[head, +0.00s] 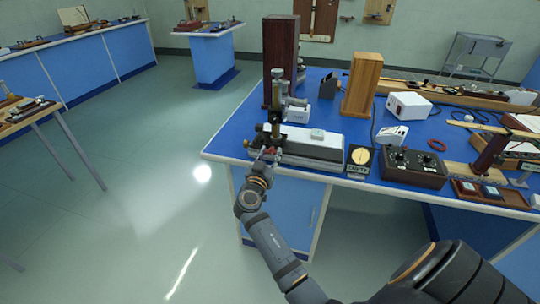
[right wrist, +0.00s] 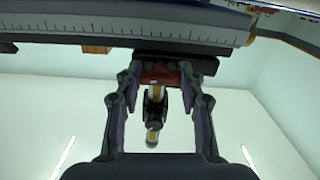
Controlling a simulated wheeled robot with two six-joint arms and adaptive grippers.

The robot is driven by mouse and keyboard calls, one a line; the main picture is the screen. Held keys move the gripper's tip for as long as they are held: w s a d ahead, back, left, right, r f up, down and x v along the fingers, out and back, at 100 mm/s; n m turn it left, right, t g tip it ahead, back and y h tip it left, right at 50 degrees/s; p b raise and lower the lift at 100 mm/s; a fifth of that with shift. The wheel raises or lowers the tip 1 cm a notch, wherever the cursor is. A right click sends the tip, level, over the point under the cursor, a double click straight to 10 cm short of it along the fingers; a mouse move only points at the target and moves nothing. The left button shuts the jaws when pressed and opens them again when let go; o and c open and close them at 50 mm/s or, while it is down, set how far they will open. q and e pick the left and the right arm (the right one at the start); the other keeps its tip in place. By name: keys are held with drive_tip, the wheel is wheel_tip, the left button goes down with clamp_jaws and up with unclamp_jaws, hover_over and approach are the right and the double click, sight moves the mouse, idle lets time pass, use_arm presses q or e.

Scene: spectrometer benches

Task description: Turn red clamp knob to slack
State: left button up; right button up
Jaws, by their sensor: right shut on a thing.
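The red clamp knob (right wrist: 160,77) shows in the right wrist view between the fingertips of my right gripper (right wrist: 161,80). The gripper is shut on it, with a finger on each side. In the head view my right gripper (head: 265,158) is at the front left corner of the blue bench, against the spectrometer (head: 277,115). The knob is small there and partly hidden by the fingers. A brass and black part (right wrist: 154,115) shows behind the knob in the wrist view. My left gripper is not in view.
The spectrometer stands by a white-topped base (head: 315,145) on the blue bench (head: 228,145). A round dial on a black block (head: 360,158) and a black knobbed box (head: 412,168) stand to the right. A graduated scale (right wrist: 150,27) crosses the top of the wrist view. Floor left of the bench is clear.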

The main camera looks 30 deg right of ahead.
drive_tip(key=n, duration=0.7)
drive_tip(key=shift+n+b, duration=0.4)
drive_tip(key=n+p, duration=0.1)
drive_tip(key=n, duration=0.3)
drive_tip(key=shift+r, duration=0.1)
drive_tip(key=shift+n+p, duration=1.15)
drive_tip(key=shift+n, duration=1.55)
drive_tip(key=o, duration=1.2)
